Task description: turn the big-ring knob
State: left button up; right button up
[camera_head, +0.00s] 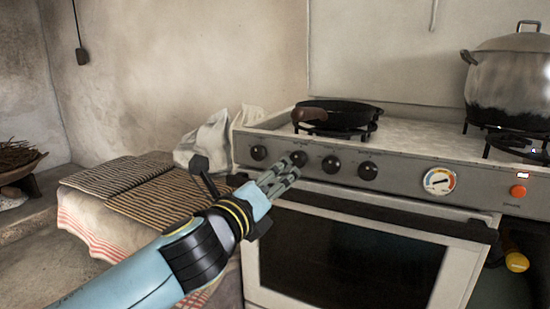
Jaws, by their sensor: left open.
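The stove's front panel carries a row of black knobs: a far-left knob (258,152), a second knob (299,158), a third knob (331,164) and a fourth knob (367,170). I cannot tell from their markings which one is the big-ring knob. My left gripper (280,173) is open and empty in front of the panel, its fingers pointing up and right toward the second knob. It overlaps that knob's lower edge in the picture; I cannot tell whether they touch. My right gripper is not in view.
A black pan (342,113) sits on the left burner, its brown handle jutting toward the front. A large pot (509,80) stands at right. The oven door handle (380,212) runs below the panel. A round dial (439,181) and red button (518,191) are further right.

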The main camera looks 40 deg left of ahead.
aim_at(296, 162)
pick_arm(q)
jog(key=b+x, duration=0.1)
jog(key=x, duration=0.8)
jog(key=shift+w+a+f, duration=0.1)
jog(key=shift+w, duration=0.25)
jog(key=shift+w+a, duration=0.1)
jog(key=shift+w, duration=0.3)
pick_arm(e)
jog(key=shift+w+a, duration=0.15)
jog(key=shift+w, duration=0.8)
pick_arm(q)
jog(key=shift+c, duration=0.4)
jog(key=c, duration=1.1)
jog(key=shift+o, duration=0.2)
